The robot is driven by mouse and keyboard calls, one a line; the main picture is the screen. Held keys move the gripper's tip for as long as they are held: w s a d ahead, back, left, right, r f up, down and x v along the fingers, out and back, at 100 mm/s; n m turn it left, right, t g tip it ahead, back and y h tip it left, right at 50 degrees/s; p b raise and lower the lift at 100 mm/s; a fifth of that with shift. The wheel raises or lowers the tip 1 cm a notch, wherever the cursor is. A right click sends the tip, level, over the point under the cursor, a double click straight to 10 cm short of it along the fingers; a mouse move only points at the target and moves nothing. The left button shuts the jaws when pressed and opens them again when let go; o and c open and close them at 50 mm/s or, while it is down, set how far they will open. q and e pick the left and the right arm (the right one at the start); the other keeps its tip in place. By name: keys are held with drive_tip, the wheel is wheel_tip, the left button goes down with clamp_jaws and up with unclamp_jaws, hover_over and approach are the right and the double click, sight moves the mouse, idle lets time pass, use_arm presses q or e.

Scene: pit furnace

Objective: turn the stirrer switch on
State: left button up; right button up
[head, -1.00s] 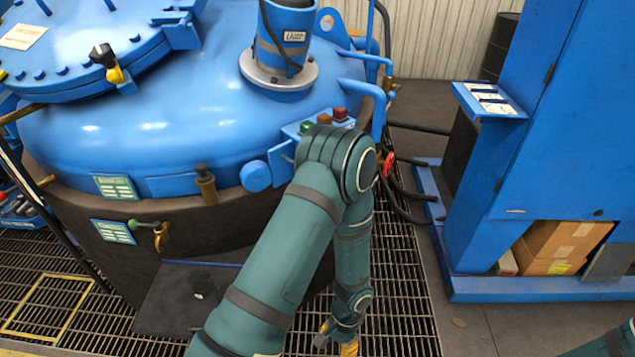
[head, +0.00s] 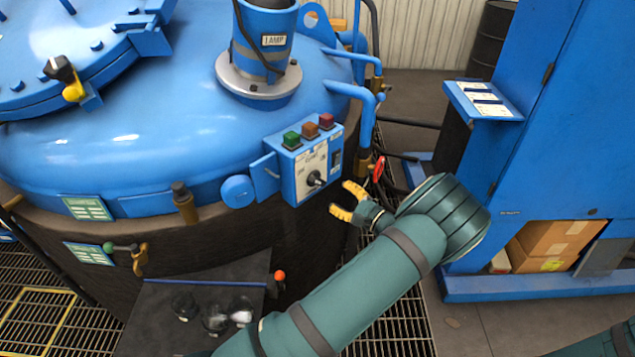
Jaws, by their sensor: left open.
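A blue control box (head: 297,193) is fixed to the right front side of the blue furnace lid. A dark rotary switch knob (head: 315,179) sits low on its pale front plate. Green, brown and red buttons (head: 311,130) line its top, and a dark rocker-like part (head: 337,159) is at its right. The small lettering is too small to read. My left gripper (head: 338,200), with yellow fingertips, is open and empty just right of and slightly below the knob, apart from it. My right gripper is not in view; only a piece of my right arm shows at the lower right corner.
Blue pipes with a red valve handle (head: 378,169) rise close behind my left gripper. A blue cabinet (head: 540,130) stands at the right. A dark shelf (head: 172,292) with an orange-topped lever (head: 279,277) is below the box.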

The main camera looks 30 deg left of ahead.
sight(321, 183)
use_arm(q)
drive_tip(key=x, duration=0.9)
drive_tip(key=shift+a+b, duration=0.25)
drive_tip(key=shift+b, duration=0.15)
clamp_jaws()
